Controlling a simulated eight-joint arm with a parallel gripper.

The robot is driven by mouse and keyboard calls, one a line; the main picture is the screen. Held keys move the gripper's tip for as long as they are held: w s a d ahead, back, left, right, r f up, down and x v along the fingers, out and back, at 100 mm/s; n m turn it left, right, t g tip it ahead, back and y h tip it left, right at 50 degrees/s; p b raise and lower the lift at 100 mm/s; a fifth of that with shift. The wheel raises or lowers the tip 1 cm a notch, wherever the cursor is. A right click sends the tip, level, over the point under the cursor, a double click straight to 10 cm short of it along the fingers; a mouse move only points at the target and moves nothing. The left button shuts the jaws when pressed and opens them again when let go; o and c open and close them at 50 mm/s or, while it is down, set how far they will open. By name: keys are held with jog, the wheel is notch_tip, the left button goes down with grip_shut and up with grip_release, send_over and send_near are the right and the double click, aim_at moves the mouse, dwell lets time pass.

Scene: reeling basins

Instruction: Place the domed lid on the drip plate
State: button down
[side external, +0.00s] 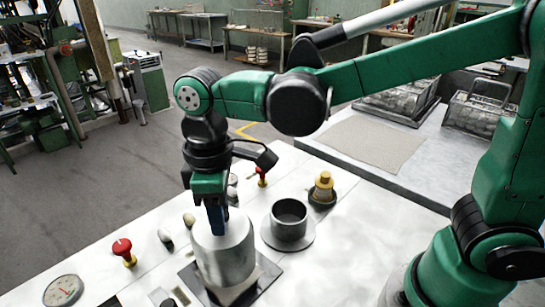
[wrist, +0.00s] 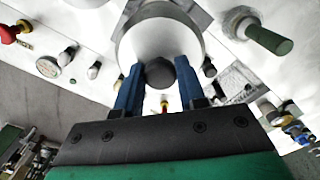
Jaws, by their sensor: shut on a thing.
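My gripper (side external: 215,222) points down in the side view, its blue fingers at the top of a pale metal, round-topped body, which I take to be the domed lid (side external: 224,253). In the wrist view my gripper (wrist: 158,85) is shut on the dark knob of this lid (wrist: 160,42). A dark square plate (side external: 268,278) and a pale block (side external: 238,293) show below the lid; I cannot tell whether the lid touches them. A flat round plate (side external: 302,243) lies under a dark cup. I cannot tell which plate is the drip plate.
The grey open cup (side external: 289,222) stands right of the lid, with a brass-topped fitting (side external: 323,188) behind it. A red knob (side external: 122,249), a gauge (side external: 63,291) and several small knobs line the left edge of the white bench. Bare bench (side external: 350,240) lies to the right.

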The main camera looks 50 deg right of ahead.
jog(key=shift+f, duration=1.55)
jog(key=c, duration=0.5)
grip_release()
jog(key=shift+f, duration=0.1)
notch_tip(320, 180, up, 12)
jog(key=shift+d+r, duration=0.1)
jog(key=d+f+m+t, duration=0.2)
jog(key=d+m, duration=0.1)
jog(key=d, duration=0.1)
jog(key=s+d+f+m+t, duration=0.1)
jog(key=d+f+m+t, duration=0.1)
jog(key=d, duration=0.3)
jog(key=s+d+f+m+t, duration=0.1)
jog(key=d+f+m+t, duration=0.2)
jog(key=d+m, duration=0.1)
jog(key=shift+s+d+f, duration=0.15)
jog(key=shift+d+f, duration=0.25)
jog(key=shift+d, duration=0.1)
